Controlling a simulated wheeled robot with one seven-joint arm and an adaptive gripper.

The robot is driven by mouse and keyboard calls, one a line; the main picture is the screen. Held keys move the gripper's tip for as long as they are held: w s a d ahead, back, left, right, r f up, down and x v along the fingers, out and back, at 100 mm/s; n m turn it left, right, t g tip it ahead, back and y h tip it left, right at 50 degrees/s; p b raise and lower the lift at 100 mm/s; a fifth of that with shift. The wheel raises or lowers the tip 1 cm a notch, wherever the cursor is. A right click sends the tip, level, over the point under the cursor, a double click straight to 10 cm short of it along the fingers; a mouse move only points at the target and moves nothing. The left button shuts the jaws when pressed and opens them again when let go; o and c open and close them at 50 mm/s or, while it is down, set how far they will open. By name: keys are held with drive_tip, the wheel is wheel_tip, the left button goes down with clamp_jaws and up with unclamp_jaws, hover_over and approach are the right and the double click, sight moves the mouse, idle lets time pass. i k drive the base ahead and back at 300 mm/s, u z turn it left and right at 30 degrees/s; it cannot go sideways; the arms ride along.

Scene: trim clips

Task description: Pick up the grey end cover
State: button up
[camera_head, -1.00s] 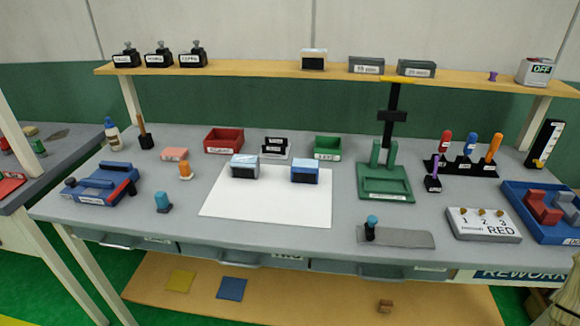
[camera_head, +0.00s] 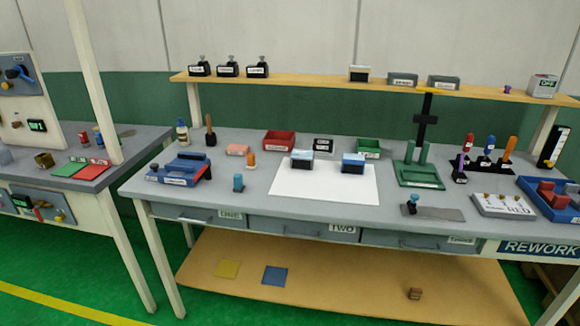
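I cannot pick out a grey end cover for certain. Two grey labelled boxes, a left one (camera_head: 402,79) and a right one (camera_head: 443,82), sit on the wooden shelf; their labels are too small to read. Two small boxes with dark fronts, one with a pale top (camera_head: 301,160) and one with a blue top (camera_head: 352,163), stand on a white sheet (camera_head: 325,188) on the grey workbench. A similar pale-topped box (camera_head: 359,73) is on the shelf. My gripper is not in view.
A red bin (camera_head: 279,141), a green bin (camera_head: 368,149), a green press stand (camera_head: 420,173) and a blue tray (camera_head: 550,202) stand on the workbench (camera_head: 300,210). Drawers and a low wooden shelf (camera_head: 340,285) are below. A second bench (camera_head: 130,150) stands left; green floor lies between.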

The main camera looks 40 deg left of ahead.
sight(300, 158)
drive_tip(key=u, duration=1.25)
